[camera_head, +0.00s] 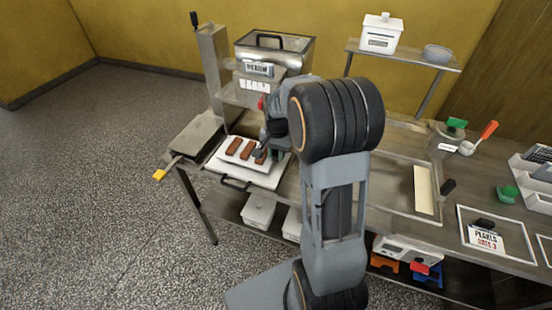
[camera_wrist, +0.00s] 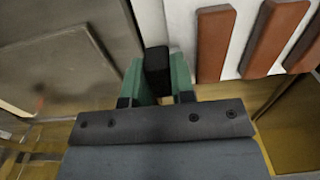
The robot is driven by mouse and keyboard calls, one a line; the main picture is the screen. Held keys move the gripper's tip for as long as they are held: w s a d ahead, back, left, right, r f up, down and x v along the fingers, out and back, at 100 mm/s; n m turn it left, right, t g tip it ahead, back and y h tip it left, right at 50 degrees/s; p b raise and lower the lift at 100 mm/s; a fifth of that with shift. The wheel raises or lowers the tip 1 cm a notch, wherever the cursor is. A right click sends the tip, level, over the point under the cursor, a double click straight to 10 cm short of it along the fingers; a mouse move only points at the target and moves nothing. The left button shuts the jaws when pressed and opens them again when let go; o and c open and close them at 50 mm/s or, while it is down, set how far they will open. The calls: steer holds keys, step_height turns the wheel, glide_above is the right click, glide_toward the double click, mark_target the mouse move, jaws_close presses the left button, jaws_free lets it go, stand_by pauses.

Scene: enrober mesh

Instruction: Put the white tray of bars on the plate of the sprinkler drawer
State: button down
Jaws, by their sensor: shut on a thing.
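The white tray (camera_head: 222,160) with three brown bars (camera_head: 247,149) is over the pale plate (camera_head: 262,181) of the pulled-out drawer, under the sprinkler machine. I cannot tell whether the tray touches the plate. My gripper (camera_wrist: 157,76) is shut on the black grip (camera_wrist: 156,62) at the tray's edge. The green fingers stand on either side of it. In the wrist view the white tray (camera_wrist: 181,30) lies just beyond the grip, with its bars at the upper right. In the head view my arm hides most of the gripper and the tray's right side.
The sprinkler machine (camera_head: 270,55) with a "MEDIUM" label stands behind. A dark drawer handle (camera_head: 234,186) sticks out in front. A grey flat panel (camera_head: 196,134) with a yellow-tipped lever (camera_head: 160,174) is at left.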

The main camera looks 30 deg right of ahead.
steer(key=shift+w+f, duration=0.2)
steer(key=shift+f, duration=1.55)
steer(key=shift+f, duration=0.25)
steer(key=c, duration=1)
jaws_free()
steer(key=shift+r, duration=0.1)
steer(key=shift+o, duration=0.2)
step_height(320, 180, up, 12)
steer(key=shift+f, duration=0.1)
steer(key=s+a+r+n+t, duration=0.1)
steer(key=s+a+n+t, duration=0.1)
steer(key=s+a+n, duration=0.3)
steer(key=s+a+r+n+t, duration=0.1)
steer(key=s+a+n, duration=0.3)
steer(key=s, duration=0.7)
steer(key=shift+a+r+n+t, duration=0.15)
steer(key=shift+a+n+t, duration=0.25)
steer(key=shift+t, duration=0.2)
